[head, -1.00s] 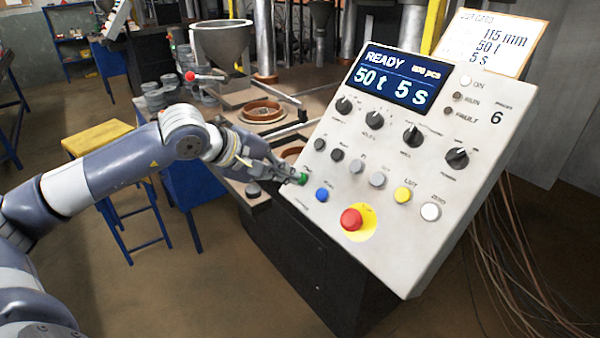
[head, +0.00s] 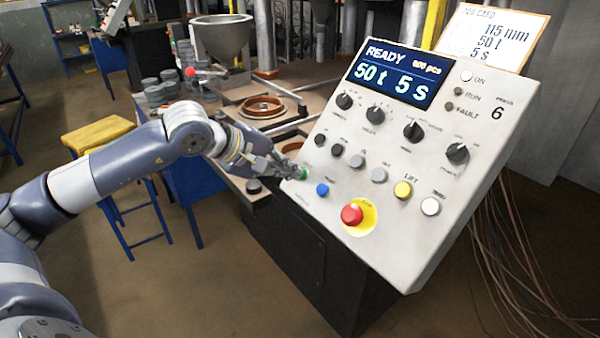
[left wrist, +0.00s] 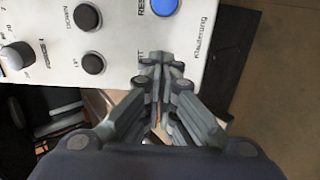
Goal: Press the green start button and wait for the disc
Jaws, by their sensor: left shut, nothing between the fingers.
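The control panel (head: 340,190) stands tilted in the head view, its screen (head: 398,77) reading READY, 50 t, 5 s. The green start button (head: 302,173) is at the panel's lower left edge. My left gripper (head: 296,172) is shut and empty, its fingertips at the green button; I cannot tell how far it is pressed. In the left wrist view the closed fingertips (left wrist: 162,60) lie over the panel at the button's place and hide the green button. The blue button (left wrist: 164,6) shows just beyond them. My right gripper is not in view.
A red emergency stop (head: 352,214) on yellow, a yellow button (head: 403,190) and dark knobs (head: 413,131) sit on the panel. Behind are a round brown mould (head: 262,107) and a metal hopper (head: 222,40). A yellow-topped stool (head: 98,135) stands left.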

